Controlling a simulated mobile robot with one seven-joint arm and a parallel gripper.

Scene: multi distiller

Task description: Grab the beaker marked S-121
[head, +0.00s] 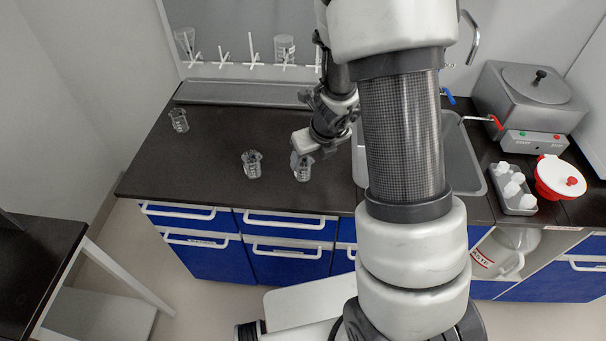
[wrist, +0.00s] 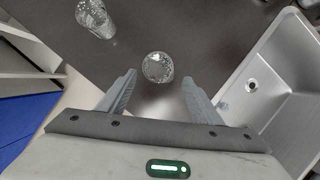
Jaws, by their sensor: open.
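Three clear glass beakers stand on the dark counter. One beaker (head: 303,171) is at the front edge near the sink, right under my gripper (head: 301,155). A second beaker (head: 252,164) stands a little to its left, and a third beaker (head: 179,121) is farther back at the left. No marking is readable, so I cannot tell which is S-121. In the wrist view my gripper (wrist: 159,77) is open and empty. A beaker (wrist: 157,67), seen from above, lies just beyond and between the fingertips. Another beaker (wrist: 96,19) is at the upper left.
The sink basin (wrist: 285,85) lies close to the right of my gripper. A drying rack with white pegs (head: 252,50) holds glassware at the back wall. A steel bath (head: 530,95) and a tray of white bottles (head: 513,190) are at the right. The counter's left middle is clear.

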